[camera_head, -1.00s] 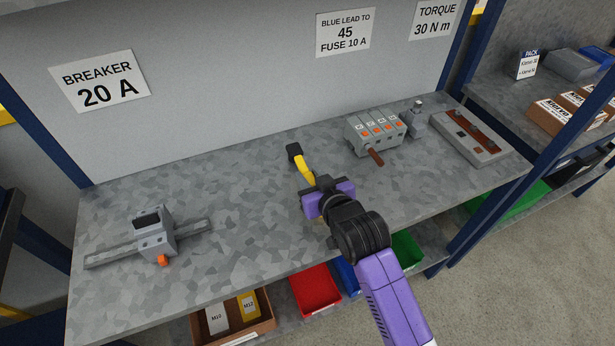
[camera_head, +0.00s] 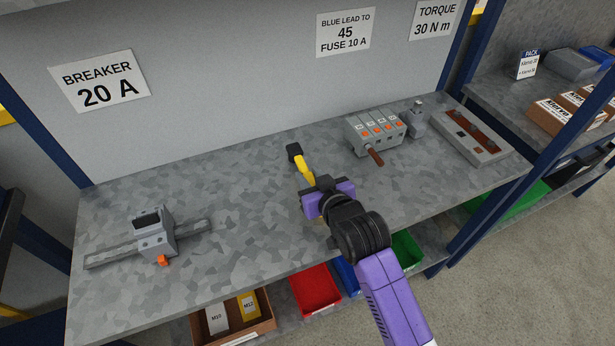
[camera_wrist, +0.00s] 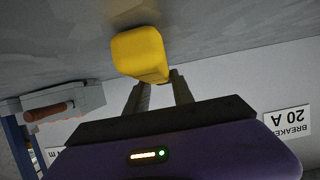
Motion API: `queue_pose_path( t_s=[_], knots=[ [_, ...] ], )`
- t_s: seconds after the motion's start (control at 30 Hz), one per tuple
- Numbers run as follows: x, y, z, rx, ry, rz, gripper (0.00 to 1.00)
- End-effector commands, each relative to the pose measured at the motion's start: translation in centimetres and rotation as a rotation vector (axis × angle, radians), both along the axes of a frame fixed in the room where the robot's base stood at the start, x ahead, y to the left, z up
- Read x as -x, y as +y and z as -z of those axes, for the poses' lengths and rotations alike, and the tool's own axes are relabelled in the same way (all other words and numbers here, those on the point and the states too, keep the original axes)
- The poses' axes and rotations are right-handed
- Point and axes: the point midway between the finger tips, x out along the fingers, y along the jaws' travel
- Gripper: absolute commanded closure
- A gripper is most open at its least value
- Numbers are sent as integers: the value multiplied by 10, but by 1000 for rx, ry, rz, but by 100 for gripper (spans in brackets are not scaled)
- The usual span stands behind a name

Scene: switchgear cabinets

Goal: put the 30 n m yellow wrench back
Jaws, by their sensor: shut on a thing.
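The yellow wrench (camera_head: 304,171) has a black head at its far end and points up and left in the head view. My gripper (camera_head: 312,186) is shut on it, over the middle of the grey shelf top. In the wrist view the yellow end of the wrench (camera_wrist: 140,53) shows between the fingers of my gripper (camera_wrist: 160,88). I cannot tell whether the wrench touches the shelf. A sign reading TORQUE 30 N m (camera_head: 435,20) is on the back panel at the upper right.
A grey terminal block (camera_head: 376,130) with a brown-handled part stands right of the wrench. A grey unit with brown bars (camera_head: 470,137) is at the right end. A breaker on a rail (camera_head: 153,238) is at the left. The shelf top (camera_head: 230,200) between is clear. Bins (camera_head: 315,288) sit below.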

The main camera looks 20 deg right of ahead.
Motion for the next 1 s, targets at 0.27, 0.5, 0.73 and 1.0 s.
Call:
queue_pose_path(
  t_s=[0.27, 0.5, 0.73, 1.0],
  knots=[
    [0, 0, -2, 0, -4, -1, 100],
    [-1, 0, -4, 0, -4, -1, 100],
    [-1, 0, -22, -1, -8, 0, 100],
    [-2, -1, -80, -1, -12, 1, 100]
  ],
)
